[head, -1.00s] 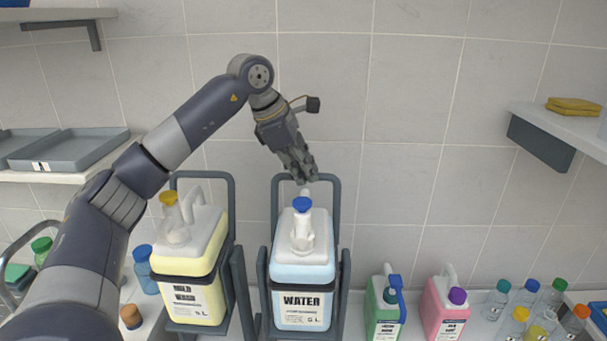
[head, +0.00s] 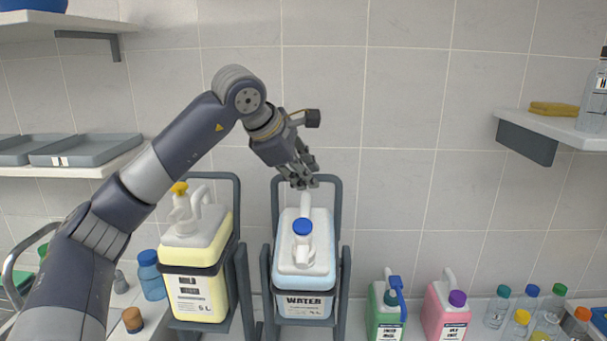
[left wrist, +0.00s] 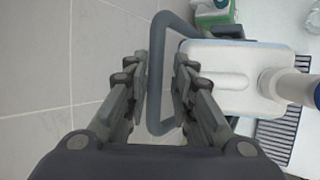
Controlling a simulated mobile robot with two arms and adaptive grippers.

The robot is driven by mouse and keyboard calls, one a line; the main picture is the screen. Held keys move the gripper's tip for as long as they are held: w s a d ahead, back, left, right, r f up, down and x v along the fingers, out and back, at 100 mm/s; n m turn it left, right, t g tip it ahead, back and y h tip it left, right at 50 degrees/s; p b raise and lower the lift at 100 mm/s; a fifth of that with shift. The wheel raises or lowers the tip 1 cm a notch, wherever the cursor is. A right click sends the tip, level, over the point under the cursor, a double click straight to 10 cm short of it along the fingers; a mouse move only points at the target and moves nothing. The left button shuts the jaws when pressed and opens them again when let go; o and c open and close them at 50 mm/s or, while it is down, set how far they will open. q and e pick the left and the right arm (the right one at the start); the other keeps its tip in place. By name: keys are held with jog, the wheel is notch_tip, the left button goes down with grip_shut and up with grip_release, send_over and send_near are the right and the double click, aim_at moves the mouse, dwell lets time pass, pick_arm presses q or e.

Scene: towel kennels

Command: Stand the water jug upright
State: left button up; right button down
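The water jug (head: 318,258) has a pale blue body, a white top, a blue cap and a WATER label. It sits in a grey tilting cradle (head: 345,285) and leans toward me, its label foreshortened. My left gripper (head: 302,184) is above and behind the jug's handle, near the cradle's top hoop. In the left wrist view the gripper (left wrist: 160,88) is open and empty. The hoop (left wrist: 157,115) shows between its fingers, and the jug's white top (left wrist: 245,65) lies to the right; contact cannot be told. My right gripper is out of view.
A yellow wash jug (head: 200,255) stands in a similar cradle to the left. Green (head: 384,315) and pink (head: 443,312) bottles stand to the right, with several small bottles beyond. A shelf (head: 560,130) juts out on the right. The tiled wall is close behind.

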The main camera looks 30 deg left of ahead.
pick_arm(q)
jog(key=shift+s+r, duration=0.1)
jog(key=v, duration=1.1)
jog(key=shift+s+r, duration=0.25)
jog(key=shift+r, duration=0.05)
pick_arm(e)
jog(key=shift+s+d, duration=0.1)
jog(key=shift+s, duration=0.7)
